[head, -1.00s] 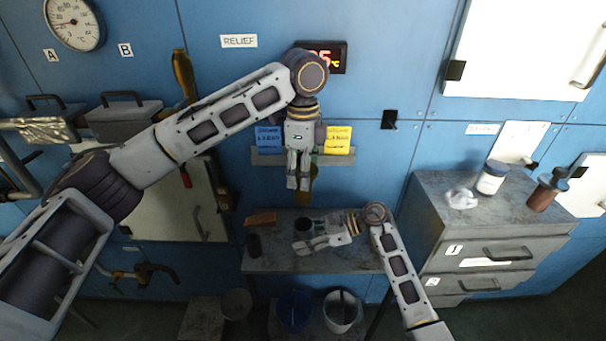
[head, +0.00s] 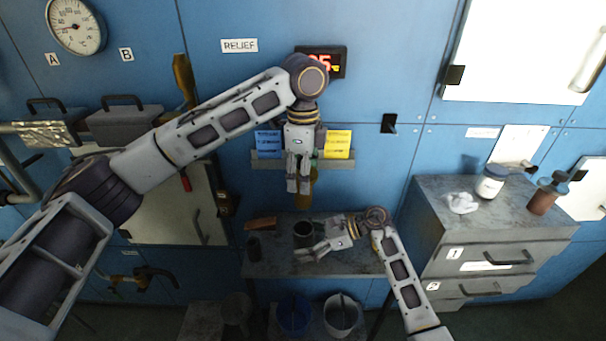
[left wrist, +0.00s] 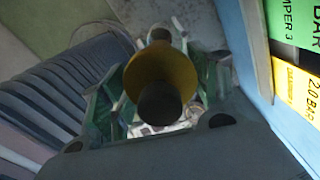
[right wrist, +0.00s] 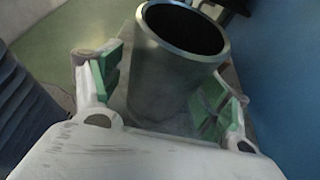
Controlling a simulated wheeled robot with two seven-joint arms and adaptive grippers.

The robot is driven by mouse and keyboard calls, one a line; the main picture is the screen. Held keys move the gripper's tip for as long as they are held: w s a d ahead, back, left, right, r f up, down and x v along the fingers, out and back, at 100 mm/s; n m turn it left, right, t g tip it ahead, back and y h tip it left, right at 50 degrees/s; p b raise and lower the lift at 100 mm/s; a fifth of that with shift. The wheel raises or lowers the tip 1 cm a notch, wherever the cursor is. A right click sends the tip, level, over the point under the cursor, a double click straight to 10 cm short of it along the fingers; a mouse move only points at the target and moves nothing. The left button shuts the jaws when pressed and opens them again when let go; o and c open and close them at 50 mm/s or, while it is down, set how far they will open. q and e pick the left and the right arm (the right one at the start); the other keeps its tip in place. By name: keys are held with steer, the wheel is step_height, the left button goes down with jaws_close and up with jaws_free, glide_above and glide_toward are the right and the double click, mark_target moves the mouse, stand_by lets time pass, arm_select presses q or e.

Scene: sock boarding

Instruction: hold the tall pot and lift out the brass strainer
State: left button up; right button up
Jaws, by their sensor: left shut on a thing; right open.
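The brass strainer (head: 305,197) hangs from my left gripper (head: 298,186), which is shut on it. It appears clear of the pot below. In the left wrist view the brass piece (left wrist: 165,72) has a dark end and sits between the fingers (left wrist: 155,110). The tall pot (head: 303,238), dark metal, stands upright on the grey bench with its mouth open. My right gripper (head: 312,254) is open, low at the pot's near side. In the right wrist view the pot (right wrist: 172,85) stands between the spread green pads; contact is unclear.
The grey bench (head: 280,267) also holds a reddish-brown block (head: 262,223) and a dark cup (head: 254,247) to the pot's left. A shelf with blue and yellow cards (head: 337,144) is on the wall behind. A drawer cabinet (head: 490,232) stands at right; buckets (head: 342,313) are below.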

steer(key=shift+v, duration=3.65)
steer(key=shift+s+f, duration=0.15)
